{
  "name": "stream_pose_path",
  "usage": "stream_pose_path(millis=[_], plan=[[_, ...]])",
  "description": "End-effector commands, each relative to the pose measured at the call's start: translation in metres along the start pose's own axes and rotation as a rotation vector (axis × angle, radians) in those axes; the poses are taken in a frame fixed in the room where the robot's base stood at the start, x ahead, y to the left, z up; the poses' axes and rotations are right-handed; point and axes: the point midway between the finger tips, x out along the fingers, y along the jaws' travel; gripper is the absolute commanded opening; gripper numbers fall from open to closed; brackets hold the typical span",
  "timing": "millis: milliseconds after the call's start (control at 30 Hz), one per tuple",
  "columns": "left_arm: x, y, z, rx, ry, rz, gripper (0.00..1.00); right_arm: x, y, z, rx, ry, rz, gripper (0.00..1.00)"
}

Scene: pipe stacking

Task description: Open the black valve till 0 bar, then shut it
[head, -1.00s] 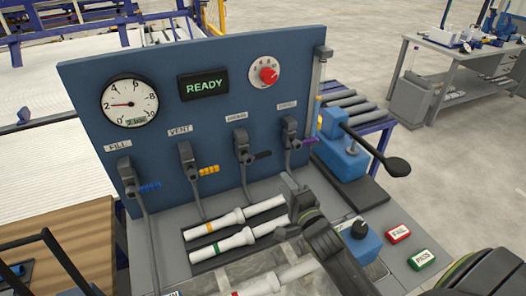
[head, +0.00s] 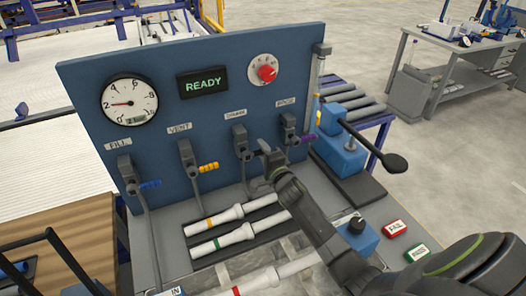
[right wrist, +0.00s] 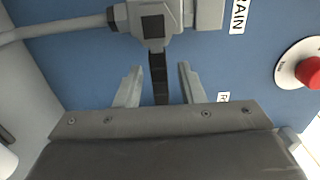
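The black valve is the one labelled DRAIN, with a grey body (head: 240,140) on the blue panel in the head view. My right gripper (head: 268,157) is at its handle and mostly hides it there. In the right wrist view the black handle (right wrist: 159,78) points down between the two fingers of my right gripper (right wrist: 159,88). The fingers are open, one on each side, with a gap to the handle on both sides. The round gauge (head: 129,101) has its red needle near 2. My left gripper is not in view.
Blue-handled FILL (head: 149,184), yellow-handled VENT (head: 208,167) and a purple-handled valve (head: 305,138) share the panel. A READY display (head: 203,84) and red knob (head: 267,73) are above. White pipes (head: 222,239) lie below; a black-knobbed lever (head: 394,163) stands right.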

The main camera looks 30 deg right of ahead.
Motion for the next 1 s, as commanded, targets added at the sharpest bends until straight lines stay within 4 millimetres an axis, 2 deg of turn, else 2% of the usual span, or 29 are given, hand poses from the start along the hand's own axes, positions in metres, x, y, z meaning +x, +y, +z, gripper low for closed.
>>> stream_pose_path(millis=[267,567,1000], plan=[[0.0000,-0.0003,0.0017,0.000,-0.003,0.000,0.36,0.0015,0.0001,-0.0002,0.000,0.000,0.000,0.35],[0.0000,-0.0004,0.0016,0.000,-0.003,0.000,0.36,0.0013,0.0001,-0.0001,0.000,0.000,0.000,0.00],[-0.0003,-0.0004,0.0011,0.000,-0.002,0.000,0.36,0.0011,-0.0008,-0.0001,-0.018,0.000,0.001,0.00]])
